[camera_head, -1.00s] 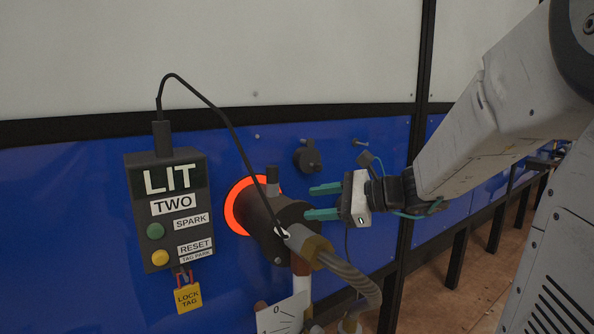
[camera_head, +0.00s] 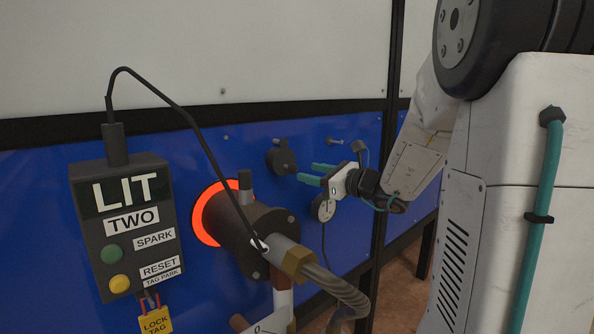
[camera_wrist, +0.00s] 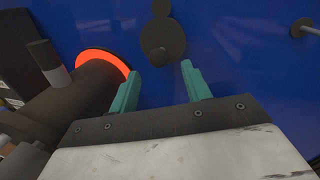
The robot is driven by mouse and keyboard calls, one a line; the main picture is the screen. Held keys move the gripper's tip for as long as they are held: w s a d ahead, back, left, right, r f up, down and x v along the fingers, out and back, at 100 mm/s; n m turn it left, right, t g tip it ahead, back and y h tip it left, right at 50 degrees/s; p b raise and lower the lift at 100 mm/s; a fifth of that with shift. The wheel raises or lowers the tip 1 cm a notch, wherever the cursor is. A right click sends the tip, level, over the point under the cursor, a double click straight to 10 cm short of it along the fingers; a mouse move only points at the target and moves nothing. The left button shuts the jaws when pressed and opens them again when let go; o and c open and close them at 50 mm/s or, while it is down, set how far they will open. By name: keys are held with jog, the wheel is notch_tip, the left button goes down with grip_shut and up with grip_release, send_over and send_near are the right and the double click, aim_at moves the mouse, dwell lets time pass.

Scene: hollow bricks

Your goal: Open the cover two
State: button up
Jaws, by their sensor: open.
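A small dark round cover (camera_head: 281,160) with a knob is on the blue wall, right of the glowing orange ring (camera_head: 207,217). In the wrist view the cover (camera_wrist: 163,40) shows as a dark disc with a smaller disc above it, and it looks closed over whatever lies behind. My gripper (camera_head: 317,173) has two green fingers, apart and empty, pointing at the wall just right of the cover. In the wrist view my gripper (camera_wrist: 161,72) has the cover's lower part ahead, between its fingertips. I see no clear contact.
A control box (camera_head: 125,225) marked LIT and TWO stands at left, with a yellow lock tag (camera_head: 155,320) below it. A dark burner body (camera_head: 245,225) with a thick hose (camera_head: 335,290) juts out left of my gripper. A peg (camera_head: 335,141) sticks out to the right.

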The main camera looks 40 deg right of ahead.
aim_at(297, 170)
jog(key=x, duration=0.5)
jog(key=shift+a, duration=0.15)
grip_shut()
